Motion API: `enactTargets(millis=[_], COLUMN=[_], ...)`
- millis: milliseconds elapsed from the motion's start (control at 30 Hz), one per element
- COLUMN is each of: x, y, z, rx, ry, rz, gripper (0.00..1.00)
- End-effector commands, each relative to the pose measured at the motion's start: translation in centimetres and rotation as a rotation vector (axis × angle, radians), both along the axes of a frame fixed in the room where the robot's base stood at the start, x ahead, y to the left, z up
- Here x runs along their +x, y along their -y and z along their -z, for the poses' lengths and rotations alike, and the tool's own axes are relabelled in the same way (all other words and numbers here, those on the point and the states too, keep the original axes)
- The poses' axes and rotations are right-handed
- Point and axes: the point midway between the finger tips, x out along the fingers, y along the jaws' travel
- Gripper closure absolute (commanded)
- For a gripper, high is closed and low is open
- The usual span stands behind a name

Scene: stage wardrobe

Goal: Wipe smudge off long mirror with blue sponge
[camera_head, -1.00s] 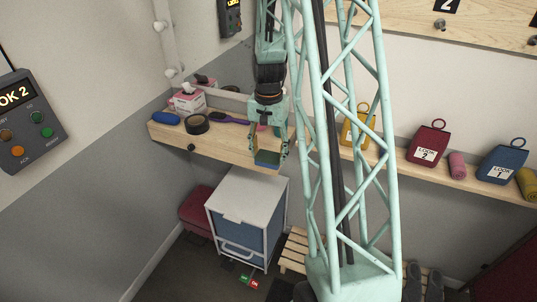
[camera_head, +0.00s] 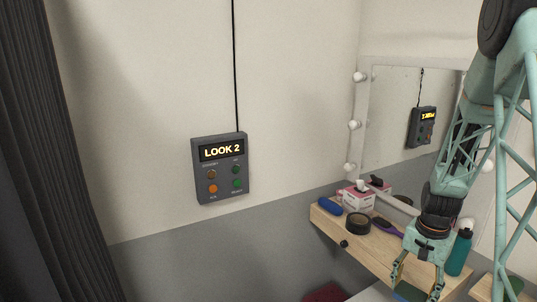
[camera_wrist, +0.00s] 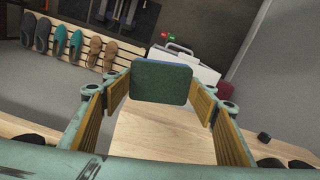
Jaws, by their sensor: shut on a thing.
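My gripper (camera_head: 416,286) is shut on the blue sponge (camera_head: 409,292), at the bottom right of the head view, by the wooden shelf's front edge. In the wrist view the sponge (camera_wrist: 160,84) sits between the fingers, its dark green face toward the camera and a thin blue edge along the top. A mirror (camera_head: 392,140) with round bulbs on its frame hangs above the shelf. I cannot tell whether it is the long mirror. No clear smudge can be made out on it.
The shelf (camera_head: 376,254) holds a tissue box (camera_head: 357,198), a black tape roll (camera_head: 359,223), a purple brush (camera_head: 386,227), a blue rolled item (camera_head: 329,206) and a teal bottle (camera_head: 459,252). A LOOK 2 panel (camera_head: 221,168) hangs on the left wall. Shoes (camera_wrist: 75,45) stand on a slatted rack.

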Motion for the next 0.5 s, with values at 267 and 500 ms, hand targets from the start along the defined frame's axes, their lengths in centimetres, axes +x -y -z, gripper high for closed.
enactTargets(millis=[267,500], x=[2.9,5.0], y=[-4.5,-8.5], z=[2.9,5.1], rx=[-0.001,-0.001], ry=[0.001,0.001], rz=[-0.156,-0.289], gripper=[0.55,0.55])
